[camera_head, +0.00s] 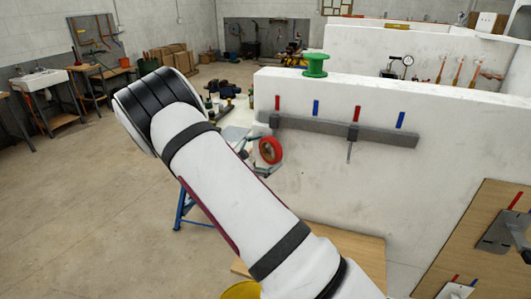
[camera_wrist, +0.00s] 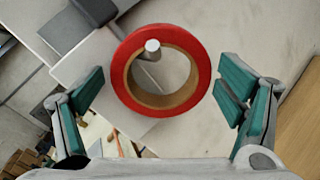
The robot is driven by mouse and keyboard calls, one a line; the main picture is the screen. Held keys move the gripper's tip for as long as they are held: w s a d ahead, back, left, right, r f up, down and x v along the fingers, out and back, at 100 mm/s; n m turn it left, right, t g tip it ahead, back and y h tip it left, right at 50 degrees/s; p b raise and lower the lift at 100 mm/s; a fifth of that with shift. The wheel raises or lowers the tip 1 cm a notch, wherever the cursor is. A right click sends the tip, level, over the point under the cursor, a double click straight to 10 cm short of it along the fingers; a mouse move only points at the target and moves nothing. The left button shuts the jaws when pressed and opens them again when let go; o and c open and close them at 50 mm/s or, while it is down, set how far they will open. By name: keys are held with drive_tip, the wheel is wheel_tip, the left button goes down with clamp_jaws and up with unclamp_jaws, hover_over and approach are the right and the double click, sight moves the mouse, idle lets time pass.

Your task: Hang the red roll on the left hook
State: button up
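The red roll (camera_head: 270,150) is at the left end of the wall rail, and in the wrist view it is a red ring (camera_wrist: 197,48) with a tan inner core. A grey peg with a round end, the left hook (camera_wrist: 152,46), passes through its hole near the upper inner edge. In the head view the left hook's mount (camera_head: 274,121) is on the rail, with its peg largely hidden. My gripper (camera_wrist: 160,88) is open, its green-padded fingers on both sides of the roll and apart from it. In the head view my arm partly covers my gripper (camera_head: 256,160).
The grey rail (camera_head: 385,135) on the white wall also carries a right hook (camera_head: 350,150), which is empty. Red and blue marks sit above the rail. A green spool (camera_head: 315,65) stands on the wall top. A wooden table (camera_head: 345,250) lies below.

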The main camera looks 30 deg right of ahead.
drive_tip(key=shift+a, duration=0.15)
drive_tip(key=s+a, duration=0.2)
drive_tip(key=a, duration=1)
drive_tip(key=s+d+r+m+g+y, duration=0.1)
drive_tip(key=s+r+m+g+y, duration=0.1)
drive_tip(key=s+r+m+y, duration=0.4)
drive_tip(key=s+d+r+m+g+y, duration=0.1)
drive_tip(key=s+r+g+y, duration=0.15)
drive_tip(key=s, duration=0.55)
drive_tip(key=s+a+r+m+t+y+b, duration=0.1)
drive_tip(key=s+a+r+m+t+y, duration=0.1)
drive_tip(key=s, duration=0.5)
drive_tip(key=s+a+r+m+t+y+b, duration=0.1)
drive_tip(key=s+a+r+m+t+y, duration=0.2)
drive_tip(key=s+a+r+t+y, duration=0.2)
drive_tip(key=s+a+y, duration=0.2)
drive_tip(key=s+a, duration=0.1)
drive_tip(key=shift+a+r, duration=0.2)
drive_tip(key=shift+a, duration=0.05)
